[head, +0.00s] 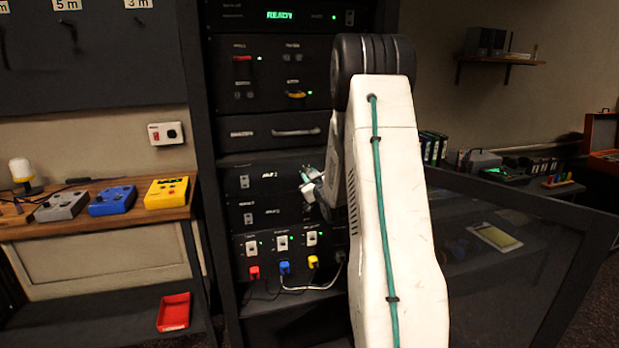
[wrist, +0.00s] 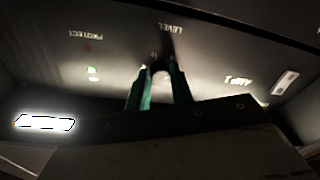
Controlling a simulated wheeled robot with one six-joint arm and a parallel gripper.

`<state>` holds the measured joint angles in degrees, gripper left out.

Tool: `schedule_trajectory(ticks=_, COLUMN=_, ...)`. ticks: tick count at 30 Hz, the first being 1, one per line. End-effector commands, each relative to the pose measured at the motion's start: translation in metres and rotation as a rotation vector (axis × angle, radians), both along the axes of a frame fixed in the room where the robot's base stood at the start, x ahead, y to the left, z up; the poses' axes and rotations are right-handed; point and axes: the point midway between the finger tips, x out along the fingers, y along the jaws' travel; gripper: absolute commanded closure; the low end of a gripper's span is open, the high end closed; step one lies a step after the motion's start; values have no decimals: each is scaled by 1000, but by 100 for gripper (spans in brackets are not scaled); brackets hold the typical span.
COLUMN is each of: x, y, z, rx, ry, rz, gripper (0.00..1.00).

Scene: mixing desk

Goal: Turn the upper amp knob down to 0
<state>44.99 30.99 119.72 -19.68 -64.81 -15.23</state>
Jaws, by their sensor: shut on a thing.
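The upper amp (head: 262,181) is a dark rack panel with a small switch and a white label. In the head view my gripper (head: 312,186) is at the right part of this panel, and my arm hides much of that side. In the wrist view my gripper (wrist: 160,88) has two green fingers shut on the amp knob (wrist: 160,68), a small round knob beside the upside-down LEVEL lettering. The fingers cover part of it, and its pointer and scale are too dark to read. The lower amp (head: 262,213) sits directly below.
A power panel (head: 285,262) with red, blue and yellow plugs is below the amps. A drawer with a handle (head: 295,132) is above. An open dark rack door (head: 500,265) stands to the right. A workbench (head: 95,217) with coloured boxes is at the left.

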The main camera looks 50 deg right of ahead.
Motion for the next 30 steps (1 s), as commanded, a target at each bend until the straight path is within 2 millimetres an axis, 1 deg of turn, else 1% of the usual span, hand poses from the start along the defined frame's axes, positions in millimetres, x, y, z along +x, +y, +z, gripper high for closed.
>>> schedule_trajectory(ticks=6, x=1, y=0, z=1, rx=-172, ry=104, rz=3, gripper=100)
schedule_trajectory(ticks=15, x=1, y=0, z=2, rx=-360, ry=220, rz=4, gripper=100)
schedule_trajectory(ticks=22, x=1, y=0, z=2, rx=-446, ry=271, rz=3, gripper=100)
schedule_trajectory(ticks=30, x=1, y=1, z=3, rx=-483, ry=294, rz=4, gripper=100)
